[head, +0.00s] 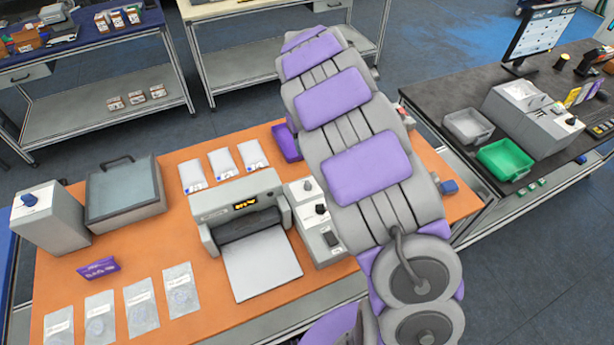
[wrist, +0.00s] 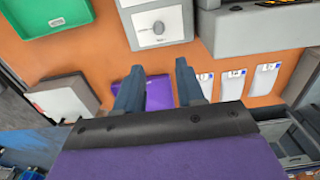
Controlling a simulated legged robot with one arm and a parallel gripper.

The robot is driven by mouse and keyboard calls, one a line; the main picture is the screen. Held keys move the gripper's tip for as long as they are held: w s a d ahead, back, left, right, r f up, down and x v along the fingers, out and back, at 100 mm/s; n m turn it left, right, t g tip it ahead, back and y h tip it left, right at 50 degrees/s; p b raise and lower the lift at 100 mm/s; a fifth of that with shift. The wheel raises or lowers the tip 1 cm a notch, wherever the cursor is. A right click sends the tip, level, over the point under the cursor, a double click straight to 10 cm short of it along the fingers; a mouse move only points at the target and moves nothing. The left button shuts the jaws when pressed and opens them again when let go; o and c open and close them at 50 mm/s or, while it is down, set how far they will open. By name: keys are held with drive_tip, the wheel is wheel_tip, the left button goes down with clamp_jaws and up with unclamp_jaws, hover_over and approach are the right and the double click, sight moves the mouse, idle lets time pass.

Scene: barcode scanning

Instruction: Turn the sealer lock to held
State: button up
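The grey sealer (head: 240,210) with a lit display stands mid-table in the head view; its edge shows in the wrist view (wrist: 265,22). Beside it is a control box (head: 316,222) with a grey knob (head: 307,185), a black knob (head: 320,209) and a black switch (head: 331,239). In the wrist view, a grey knob (wrist: 158,27) sits on the box's pale top plate, pointer direction unclear. I cannot tell which control is the lock. My gripper (wrist: 160,65) is open and empty, its fingertips apart from the knob in the picture. My arm hides it in the head view.
A purple tray (wrist: 158,92) shows between my fingers, with white pouches (wrist: 235,84) to its right and a green tray (wrist: 45,14) at upper left. A grey box with a blue knob (head: 30,199) and a lidded case (head: 124,196) stand on the table's left.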

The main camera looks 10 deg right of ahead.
sight(308, 182)
wheel_tip(308, 182, down, 15)
drive_tip(key=shift+f, duration=0.1)
drive_tip(key=shift+d+f, duration=0.35)
drive_tip(key=shift+f, duration=0.15)
drive_tip(key=shift+a, duration=0.1)
drive_tip(key=shift+a, duration=0.1)
drive_tip(key=shift+c, duration=0.4)
drive_tip(key=shift+a, duration=0.2)
drive_tip(key=c, duration=0.3)
drive_tip(key=shift+d, duration=0.25)
clamp_jaws()
